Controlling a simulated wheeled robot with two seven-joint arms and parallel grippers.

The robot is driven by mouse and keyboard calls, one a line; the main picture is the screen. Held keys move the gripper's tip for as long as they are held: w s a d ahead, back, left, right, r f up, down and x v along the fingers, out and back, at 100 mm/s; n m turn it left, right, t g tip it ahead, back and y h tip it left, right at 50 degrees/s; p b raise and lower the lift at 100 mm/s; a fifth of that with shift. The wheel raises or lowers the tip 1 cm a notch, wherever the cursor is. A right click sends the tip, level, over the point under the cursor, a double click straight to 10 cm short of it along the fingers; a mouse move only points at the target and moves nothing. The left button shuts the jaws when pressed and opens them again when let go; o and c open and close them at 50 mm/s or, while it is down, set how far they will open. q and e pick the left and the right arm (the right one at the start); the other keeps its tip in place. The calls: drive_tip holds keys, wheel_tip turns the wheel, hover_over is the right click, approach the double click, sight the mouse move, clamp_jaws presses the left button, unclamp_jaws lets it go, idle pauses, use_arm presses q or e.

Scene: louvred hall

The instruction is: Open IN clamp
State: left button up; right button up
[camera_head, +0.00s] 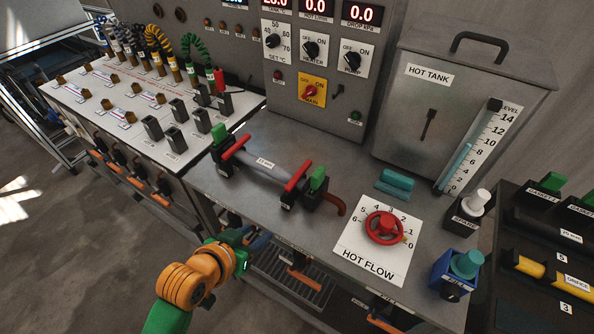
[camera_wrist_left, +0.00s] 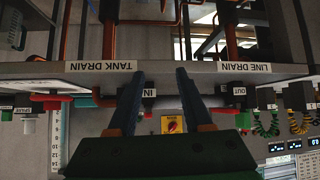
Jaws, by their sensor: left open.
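The IN clamp (camera_head: 297,175) is the right one of two red-levered clamps on the grey tube in the head view. Its red bar lies across the tube, beside a black block with a green handle (camera_head: 319,179). The IN label (camera_wrist_left: 149,93) shows upside down in the left wrist view, between my fingers. The OUT clamp (camera_head: 236,149) has a similar red bar at the tube's left end. My left gripper (camera_head: 262,241) is open and empty at the bench's front edge, apart from the clamp; its two blue fingers (camera_wrist_left: 161,72) point toward the bench front. My right gripper is not visible.
The red HOT FLOW knob (camera_head: 384,227) stands right of the tube, with the hot tank (camera_head: 455,105) behind. TANK DRAIN (camera_wrist_left: 106,66) and LINE DRAIN (camera_wrist_left: 246,67) labels mark the bench edge.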

sight(298, 175)
use_arm(q)
drive_tip(key=w+d+r+m+t+h, duration=0.25)
drive_tip(key=w+d+r, duration=0.25)
drive_tip(key=r, duration=0.3)
drive_tip(key=shift+n+h, duration=0.25)
drive_tip(key=x, duration=0.7)
drive_tip(key=shift+w+d, duration=0.15)
drive_tip(key=shift+d, duration=0.1)
clamp_jaws()
idle(0.6)
